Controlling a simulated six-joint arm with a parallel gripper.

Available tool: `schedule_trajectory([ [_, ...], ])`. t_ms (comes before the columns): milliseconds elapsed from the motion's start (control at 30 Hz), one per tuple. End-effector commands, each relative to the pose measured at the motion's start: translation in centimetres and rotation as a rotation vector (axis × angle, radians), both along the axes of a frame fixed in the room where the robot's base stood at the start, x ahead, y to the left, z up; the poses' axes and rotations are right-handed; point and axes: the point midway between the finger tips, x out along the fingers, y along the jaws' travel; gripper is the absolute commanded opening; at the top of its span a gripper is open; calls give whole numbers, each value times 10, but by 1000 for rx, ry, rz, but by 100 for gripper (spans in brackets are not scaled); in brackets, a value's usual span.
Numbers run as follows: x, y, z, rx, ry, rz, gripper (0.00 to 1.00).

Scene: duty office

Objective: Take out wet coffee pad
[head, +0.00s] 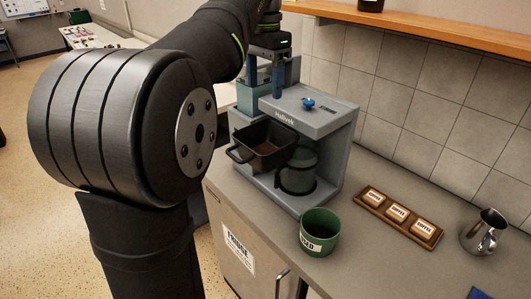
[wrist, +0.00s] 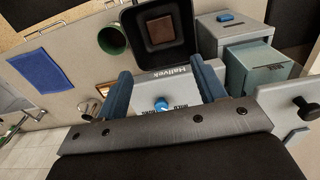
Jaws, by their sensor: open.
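The grey coffee machine (head: 318,122) stands on the counter. Its black filter basket (head: 240,155) sticks out at the front with its handle outward. A brown square coffee pad (wrist: 161,31) lies inside the basket in the wrist view; in the head view the basket's inside shows brown. A green cup (head: 320,228) with a partly readable label stands in front of the machine; it also shows in the wrist view (wrist: 112,40). My gripper (wrist: 163,76) is open and empty, above the machine's top with the blue knob (wrist: 162,104) in view between its fingers. The basket lies beyond the fingertips.
A glass jug (head: 299,170) stands inside the machine. A wooden tray (head: 376,220) with labelled coffee packs and a metal pitcher (head: 484,233) are to the right. Blue-grey boxes (wrist: 262,75) stand beside the machine. A wooden shelf (head: 440,28) runs above. Counter between cup and tray is clear.

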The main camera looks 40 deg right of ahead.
Motion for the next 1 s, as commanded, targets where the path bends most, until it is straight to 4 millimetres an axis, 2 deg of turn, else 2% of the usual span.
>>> schedule_trajectory([
  [167,-1,0,-18,4,-5,-4,64],
  [600,-1,0,-106,5,-3,-3,64],
  [867,0,-1,-126,2,-4,-3,64],
  [1000,0,-3,-147,4,-2,-3,64],
])
